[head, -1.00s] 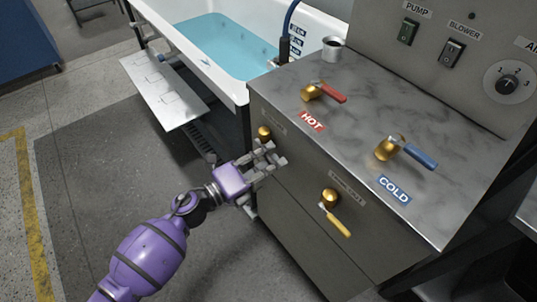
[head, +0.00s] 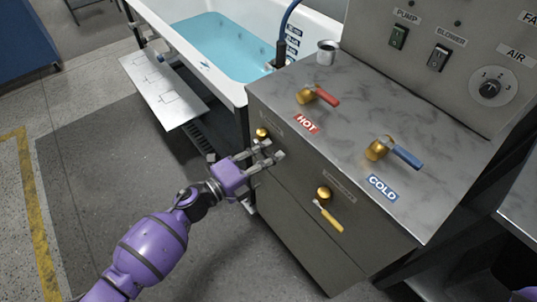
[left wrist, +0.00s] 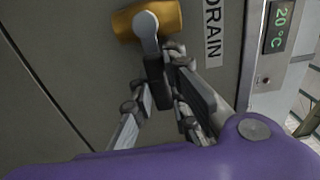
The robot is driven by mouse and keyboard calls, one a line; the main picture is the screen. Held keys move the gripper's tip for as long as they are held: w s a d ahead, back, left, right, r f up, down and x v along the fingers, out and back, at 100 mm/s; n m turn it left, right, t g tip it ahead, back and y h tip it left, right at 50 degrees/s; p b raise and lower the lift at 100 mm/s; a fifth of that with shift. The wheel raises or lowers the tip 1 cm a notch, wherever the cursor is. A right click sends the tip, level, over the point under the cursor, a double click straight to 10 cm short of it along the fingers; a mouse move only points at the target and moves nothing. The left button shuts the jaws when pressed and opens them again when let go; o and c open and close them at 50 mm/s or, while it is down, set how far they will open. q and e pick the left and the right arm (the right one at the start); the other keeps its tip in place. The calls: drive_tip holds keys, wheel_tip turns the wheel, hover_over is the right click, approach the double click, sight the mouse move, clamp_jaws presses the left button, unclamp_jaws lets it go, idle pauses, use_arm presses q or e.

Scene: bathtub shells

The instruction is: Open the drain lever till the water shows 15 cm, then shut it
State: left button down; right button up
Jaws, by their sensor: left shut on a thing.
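The drain valve has a brass body (left wrist: 150,22) beside a DRAIN label (left wrist: 213,33) in the left wrist view. Its lever (left wrist: 149,45) has a grey stem that hangs down to a dark grip. My left gripper (left wrist: 168,88) is shut on this lever, with its fingers hiding part of the grip. In the head view the valve's brass knob (head: 262,132) shows on the cabinet's front, with my left gripper (head: 266,155) just below it. The tub (head: 315,22) holds blue water (head: 225,45). I cannot read a water depth. My right gripper is out of view.
A 20 °C display (left wrist: 280,28) shows in the left wrist view.

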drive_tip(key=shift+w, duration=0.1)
use_arm(q)
drive_tip(key=c, duration=1.7)
unclamp_jaws()
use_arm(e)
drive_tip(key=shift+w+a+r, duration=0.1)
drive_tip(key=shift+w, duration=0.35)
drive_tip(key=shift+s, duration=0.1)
use_arm(q)
drive_tip(key=shift+a, duration=0.1)
drive_tip(key=v, duration=1.2)
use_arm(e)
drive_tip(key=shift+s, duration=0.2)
